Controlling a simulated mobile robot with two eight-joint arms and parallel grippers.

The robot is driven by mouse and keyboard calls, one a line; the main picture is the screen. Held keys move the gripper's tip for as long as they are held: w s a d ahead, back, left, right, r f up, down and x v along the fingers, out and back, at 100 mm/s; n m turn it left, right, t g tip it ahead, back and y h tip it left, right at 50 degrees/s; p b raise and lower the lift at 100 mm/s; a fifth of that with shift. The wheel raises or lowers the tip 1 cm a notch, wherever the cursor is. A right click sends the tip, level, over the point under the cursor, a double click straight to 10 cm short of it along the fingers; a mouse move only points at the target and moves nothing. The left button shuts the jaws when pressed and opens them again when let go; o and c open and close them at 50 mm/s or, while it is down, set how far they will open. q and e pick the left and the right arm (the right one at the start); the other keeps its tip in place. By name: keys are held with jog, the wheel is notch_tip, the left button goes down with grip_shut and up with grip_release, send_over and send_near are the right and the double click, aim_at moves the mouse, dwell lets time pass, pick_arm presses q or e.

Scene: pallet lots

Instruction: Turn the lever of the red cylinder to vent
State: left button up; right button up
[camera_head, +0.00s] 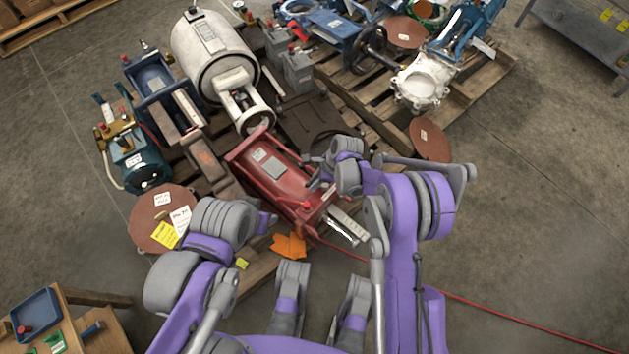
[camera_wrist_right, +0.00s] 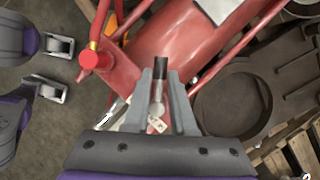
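The red cylinder (camera_head: 270,172) lies on the pallet in the middle of the head view, with a pale label on its body. It also fills the upper middle of the right wrist view (camera_wrist_right: 185,45). Its lever (camera_wrist_right: 158,95), a metal shaft with a black grip and a small white tag, stands between the fingers of my right gripper (camera_wrist_right: 163,95). The fingers look apart, one on each side; any contact is unclear. In the head view my right gripper (camera_head: 318,180) is at the cylinder's near end. My left gripper (camera_head: 268,222) is mostly hidden by its own arm.
A white cylinder (camera_head: 205,55) and a blue unit (camera_head: 155,85) stand behind and left. A second pallet (camera_head: 465,85) holds valves. A red hose (camera_head: 500,312) crosses the floor at right. An orange cloth (camera_head: 290,245) lies at the near edge. Floor at right is open.

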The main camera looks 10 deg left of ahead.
grip_shut()
dwell(1.1)
